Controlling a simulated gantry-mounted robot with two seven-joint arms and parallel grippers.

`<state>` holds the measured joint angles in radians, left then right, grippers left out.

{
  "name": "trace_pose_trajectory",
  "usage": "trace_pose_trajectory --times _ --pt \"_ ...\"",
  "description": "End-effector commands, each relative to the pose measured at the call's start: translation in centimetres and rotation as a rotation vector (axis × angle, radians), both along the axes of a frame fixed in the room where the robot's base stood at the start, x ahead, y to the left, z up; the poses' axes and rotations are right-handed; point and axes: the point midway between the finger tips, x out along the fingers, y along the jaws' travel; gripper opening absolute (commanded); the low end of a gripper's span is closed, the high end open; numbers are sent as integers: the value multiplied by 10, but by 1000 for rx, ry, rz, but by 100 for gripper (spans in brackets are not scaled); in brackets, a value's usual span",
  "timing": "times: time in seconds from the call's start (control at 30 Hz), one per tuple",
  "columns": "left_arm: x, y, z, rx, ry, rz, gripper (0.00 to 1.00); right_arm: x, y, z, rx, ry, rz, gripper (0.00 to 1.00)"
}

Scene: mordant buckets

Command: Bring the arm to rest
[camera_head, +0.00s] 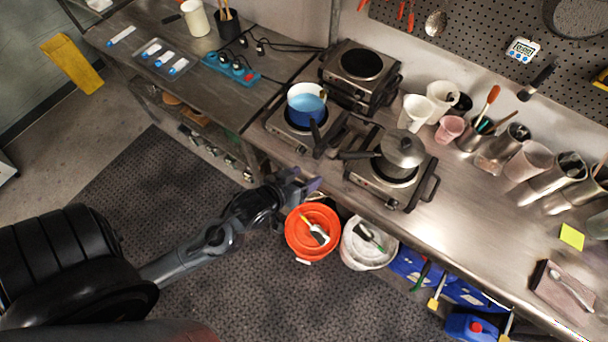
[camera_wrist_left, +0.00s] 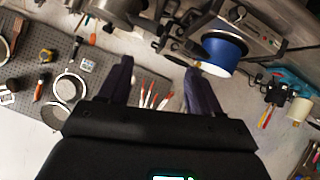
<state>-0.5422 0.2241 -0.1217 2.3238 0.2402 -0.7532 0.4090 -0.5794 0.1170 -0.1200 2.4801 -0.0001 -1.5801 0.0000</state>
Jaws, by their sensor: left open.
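My left arm (camera_head: 205,240) reaches in from the left in the head view, with its gripper (camera_head: 308,186) at the front edge of the steel counter, just above the orange bucket (camera_head: 291,232). The gripper is open and empty. In the left wrist view its two dark fingers (camera_wrist_left: 158,80) stand apart with nothing between them. A white bucket (camera_head: 352,252) stands beside the orange one, below the counter edge. Each bucket has a white-and-dark tool lying in or over it. My right gripper is not seen.
A blue pot (camera_head: 305,108) sits on a hot plate, and also shows in the left wrist view (camera_wrist_left: 222,52). A lidded steel pot (camera_head: 402,152) stands on another burner. Cups and steel beakers line the counter's back. The dark floor mat (camera_head: 140,200) left of the buckets is clear.

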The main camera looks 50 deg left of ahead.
Motion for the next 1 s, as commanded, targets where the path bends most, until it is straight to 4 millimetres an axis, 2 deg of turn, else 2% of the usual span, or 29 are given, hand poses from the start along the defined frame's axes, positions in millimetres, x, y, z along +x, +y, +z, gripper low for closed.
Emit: trace_pose_trajectory --times 0.23,0.33,0.4,0.5,0.57,0.7,0.9,1.0 --pt "0 0 0 -1 -1 1 64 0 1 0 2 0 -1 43" --pt "-1 0 6 -2 1 1 64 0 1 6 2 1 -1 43" --pt "-2 -1 15 -9 4 5 64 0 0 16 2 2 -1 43" --pt "-7 -10 42 -31 16 -1 64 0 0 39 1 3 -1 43" --pt "-18 -20 55 -26 90 -35 64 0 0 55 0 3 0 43" --pt "-52 -38 53 55 310 -162 64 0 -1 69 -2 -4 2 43" --pt "-98 -47 40 188 565 -346 64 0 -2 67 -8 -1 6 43" --pt "-113 -46 36 233 650 -408 64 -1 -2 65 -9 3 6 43"
